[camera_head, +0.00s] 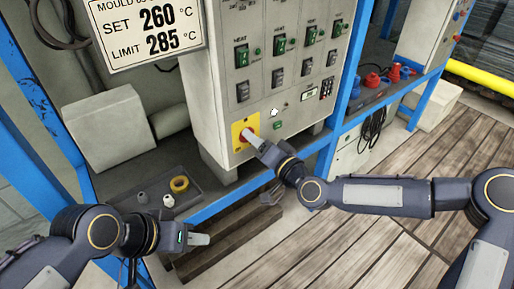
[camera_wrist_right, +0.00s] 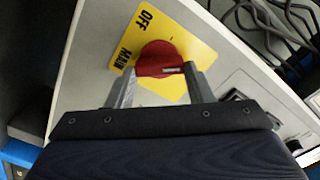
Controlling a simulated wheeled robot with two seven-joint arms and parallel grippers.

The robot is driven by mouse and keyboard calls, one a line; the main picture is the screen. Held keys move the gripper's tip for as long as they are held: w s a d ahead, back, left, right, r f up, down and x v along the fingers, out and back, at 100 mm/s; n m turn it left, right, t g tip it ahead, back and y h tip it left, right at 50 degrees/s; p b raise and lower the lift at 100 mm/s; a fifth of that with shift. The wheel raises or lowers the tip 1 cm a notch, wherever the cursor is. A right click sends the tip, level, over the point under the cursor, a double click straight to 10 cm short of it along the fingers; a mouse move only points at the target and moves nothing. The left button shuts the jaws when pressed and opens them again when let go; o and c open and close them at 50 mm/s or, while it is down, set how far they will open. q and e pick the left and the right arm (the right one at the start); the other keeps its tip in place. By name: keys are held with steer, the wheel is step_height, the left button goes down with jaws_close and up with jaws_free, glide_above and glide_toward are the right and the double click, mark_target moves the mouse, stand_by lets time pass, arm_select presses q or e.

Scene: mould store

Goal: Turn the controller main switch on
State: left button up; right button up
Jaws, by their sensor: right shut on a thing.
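The main switch is a red rotary knob (camera_head: 248,131) on a yellow plate (camera_head: 237,138), low on the left of the grey controller cabinet (camera_head: 222,90). In the right wrist view the red knob (camera_wrist_right: 163,57) sits between the two fingers of my right gripper (camera_wrist_right: 160,76), which is shut on it. The yellow plate (camera_wrist_right: 195,45) there shows OFF and MAIN. A pale mark shows on the knob's right part. My right gripper (camera_head: 257,138) partly covers the switch in the head view. My left gripper (camera_head: 205,240) is away from the cabinet at lower left; its finger gap cannot be made out.
Green HEAT switches (camera_head: 241,56) and several black switches sit above on the panel. A sign (camera_head: 150,32) hangs upper left. Wooden floor (camera_head: 390,240) is open at right.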

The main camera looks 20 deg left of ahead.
steer(key=shift+f+m+b, duration=0.2)
steer(key=shift+m+b, duration=1.85)
steer(key=shift+m, duration=1.65)
steer(key=o, duration=1)
steer(key=v, duration=0.8)
steer(key=shift+p, duration=0.3)
